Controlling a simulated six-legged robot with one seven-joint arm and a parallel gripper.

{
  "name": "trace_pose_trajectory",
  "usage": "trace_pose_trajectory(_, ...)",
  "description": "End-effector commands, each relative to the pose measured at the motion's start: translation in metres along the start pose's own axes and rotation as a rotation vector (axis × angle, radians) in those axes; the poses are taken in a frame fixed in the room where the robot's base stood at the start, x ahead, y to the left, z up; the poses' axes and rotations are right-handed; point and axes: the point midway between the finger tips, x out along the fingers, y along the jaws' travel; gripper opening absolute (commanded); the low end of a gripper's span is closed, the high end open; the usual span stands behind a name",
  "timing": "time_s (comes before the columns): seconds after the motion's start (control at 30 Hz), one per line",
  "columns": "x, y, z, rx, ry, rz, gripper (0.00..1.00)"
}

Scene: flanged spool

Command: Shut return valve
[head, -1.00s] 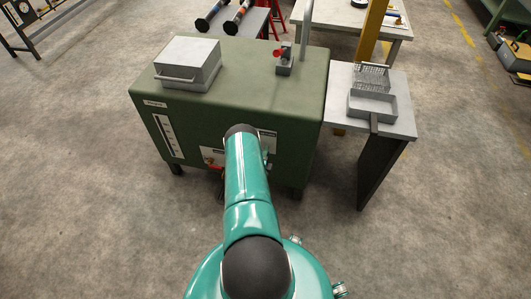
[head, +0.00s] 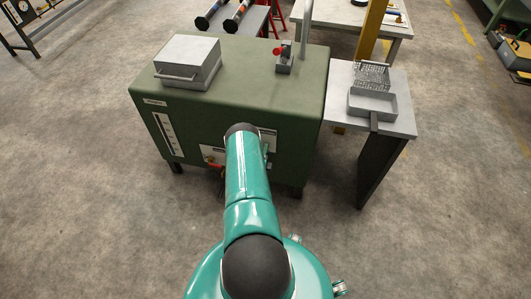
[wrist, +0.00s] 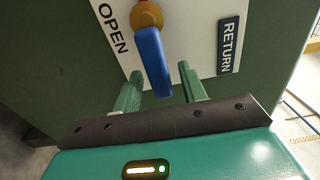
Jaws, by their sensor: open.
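The return valve shows in the wrist view as a blue lever (wrist: 153,62) on a brass-orange hub (wrist: 147,14). The lever points down from the hub, slightly right. The white plate behind it bears an "OPEN" label (wrist: 112,28) at left and a dark "RETURN" label (wrist: 228,45) at right. My gripper (wrist: 160,72) is open, one green finger on each side of the lever's lower end in the picture. I cannot tell whether either finger touches it or how deep the lever sits between them. In the head view my arm hides the blue lever.
The valve is on the front of a green tank (head: 290,110). A red handle (head: 216,166) sits low on this front, left of my arm. A grey box (head: 187,62) and a small red-topped fitting (head: 284,58) stand on top. A side table (head: 398,88) stands at right.

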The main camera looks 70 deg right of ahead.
Motion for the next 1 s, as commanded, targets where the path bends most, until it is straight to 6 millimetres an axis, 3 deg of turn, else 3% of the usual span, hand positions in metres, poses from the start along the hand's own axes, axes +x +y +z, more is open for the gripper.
trace_pose_trajectory(0.17,-0.018,0.001,0.000,-0.001,0.000,0.003,0.42)
trace_pose_trajectory(0.5,-0.092,0.001,0.000,-0.001,-0.001,0.005,0.42)
trace_pose_trajectory(0.7,-0.126,0.001,0.000,0.000,0.000,0.003,0.42)
trace_pose_trajectory(1.0,-0.138,0.000,0.000,0.001,0.000,0.001,0.42)
